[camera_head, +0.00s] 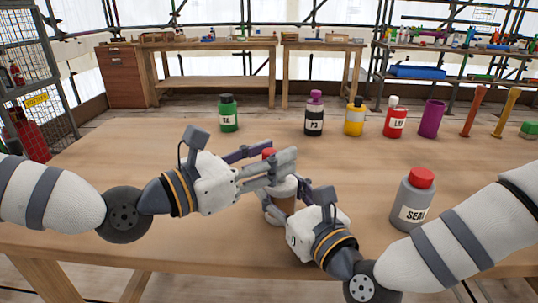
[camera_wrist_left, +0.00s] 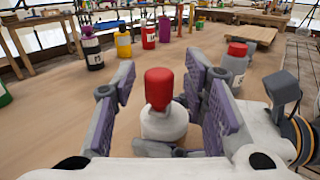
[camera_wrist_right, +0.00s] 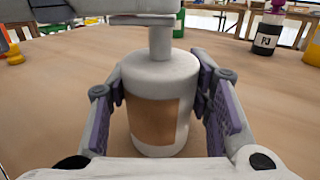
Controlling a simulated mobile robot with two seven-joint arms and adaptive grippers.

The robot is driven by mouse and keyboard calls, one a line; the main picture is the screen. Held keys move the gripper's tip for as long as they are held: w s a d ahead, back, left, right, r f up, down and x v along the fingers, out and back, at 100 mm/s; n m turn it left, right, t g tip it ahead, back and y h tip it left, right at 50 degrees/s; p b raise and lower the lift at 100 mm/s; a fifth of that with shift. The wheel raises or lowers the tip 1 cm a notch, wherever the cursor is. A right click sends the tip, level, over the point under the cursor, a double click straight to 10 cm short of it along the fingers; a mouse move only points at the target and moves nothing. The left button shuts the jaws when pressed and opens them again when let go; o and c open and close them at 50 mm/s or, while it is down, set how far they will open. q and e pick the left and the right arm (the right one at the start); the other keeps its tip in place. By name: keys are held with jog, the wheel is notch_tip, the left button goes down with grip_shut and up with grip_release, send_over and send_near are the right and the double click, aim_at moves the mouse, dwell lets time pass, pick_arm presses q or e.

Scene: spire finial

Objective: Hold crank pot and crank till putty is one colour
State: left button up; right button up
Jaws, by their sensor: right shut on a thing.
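The crank pot (camera_head: 284,205) stands on the table, a pale cylinder with a brown patch (camera_wrist_right: 155,122) on its side. A grey post (camera_wrist_right: 160,42) rises from its lid. The crank's red knob (camera_wrist_left: 159,88) shows in the left wrist view, and its top peeks out in the head view (camera_head: 269,153). My left gripper (camera_head: 277,163) is open over the pot, its fingers on both sides of the knob with gaps. My right gripper (camera_wrist_right: 160,105) is shut on the pot's body from the front right. The putty's colour cannot be told.
A grey SEAL bottle (camera_head: 413,203) with a red cap stands right of the pot, near my right arm. Along the back stand a green bottle (camera_head: 228,115), a P3 bottle (camera_head: 314,118), a yellow bottle (camera_head: 354,118), a red bottle (camera_head: 395,121) and a purple cup (camera_head: 431,118). The left tabletop is clear.

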pick_arm(q)
jog(key=shift+a, duration=0.1)
jog(key=v, duration=1.1)
jog(key=shift+s+a, duration=0.25)
jog(key=shift+s, duration=0.1)
pick_arm(e)
jog(key=o, duration=1.3)
jog(key=shift+o, duration=0.2)
